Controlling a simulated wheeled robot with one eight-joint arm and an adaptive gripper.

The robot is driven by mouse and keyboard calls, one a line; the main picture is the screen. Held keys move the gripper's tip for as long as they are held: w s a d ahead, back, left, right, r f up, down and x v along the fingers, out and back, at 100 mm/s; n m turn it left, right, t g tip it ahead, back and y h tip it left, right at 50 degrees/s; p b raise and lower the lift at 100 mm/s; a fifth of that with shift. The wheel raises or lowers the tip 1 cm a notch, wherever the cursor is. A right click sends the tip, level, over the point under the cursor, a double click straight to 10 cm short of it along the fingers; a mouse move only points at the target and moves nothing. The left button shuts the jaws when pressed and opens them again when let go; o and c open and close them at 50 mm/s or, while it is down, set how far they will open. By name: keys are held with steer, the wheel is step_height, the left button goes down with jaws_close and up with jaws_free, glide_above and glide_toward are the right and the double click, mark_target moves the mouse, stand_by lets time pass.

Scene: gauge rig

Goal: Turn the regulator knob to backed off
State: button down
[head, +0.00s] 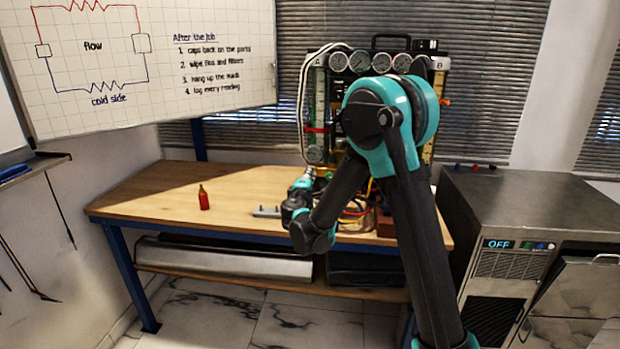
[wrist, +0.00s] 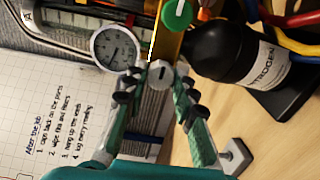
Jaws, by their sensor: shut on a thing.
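The regulator knob (wrist: 160,74) is a small round grey knob with a pale line across its face, in the upper middle of the wrist view. My gripper (wrist: 160,80) has its two fingers closed around it, one on each side. A white-faced dial gauge (wrist: 116,48) is just left of the knob. A black bottle marked NITROGEN (wrist: 222,50) is to the right. In the head view, my gripper (head: 309,176) is at the lower front of the gauge rig, partly hidden by my arm, and the knob cannot be made out.
A green knob (wrist: 177,12) with a white mark sits above the gripped knob. The rig's gauges (head: 360,62) stand at the bench's back. A red bottle (head: 203,198) stands on the wooden bench (head: 150,200), whose left part is mostly clear. A steel cabinet (head: 530,205) is at right.

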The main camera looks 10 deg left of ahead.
steer(key=c, duration=1.2)
jaws_free()
steer(key=shift+s, duration=0.1)
steer(key=s, duration=1.2)
steer(key=shift+a, duration=0.45)
steer(key=s+d+f+m+g+h, duration=0.1)
steer(key=s+d+f+m+g, duration=0.15)
steer(key=d, duration=0.55)
steer(key=s+d+f+m+g+h, duration=0.1)
steer(key=d+f+m+g+h, duration=0.15)
steer(key=d, duration=0.65)
steer(key=s+d+f+m+g, duration=0.2)
steer(key=d+m+g, duration=0.15)
steer(key=d, duration=0.45)
steer(key=s+d+f+m+g+y, duration=0.2)
steer(key=s+d+f+m, duration=0.1)
steer(key=s, duration=0.7)
steer(key=s+d+f+m+g+y, duration=0.2)
steer(key=s+f+m, duration=0.4)
steer(key=s, duration=0.4)
steer(key=shift+d+g+y, duration=0.35)
steer(key=shift+d+g, duration=0.1)
steer(key=shift+g, duration=0.2)
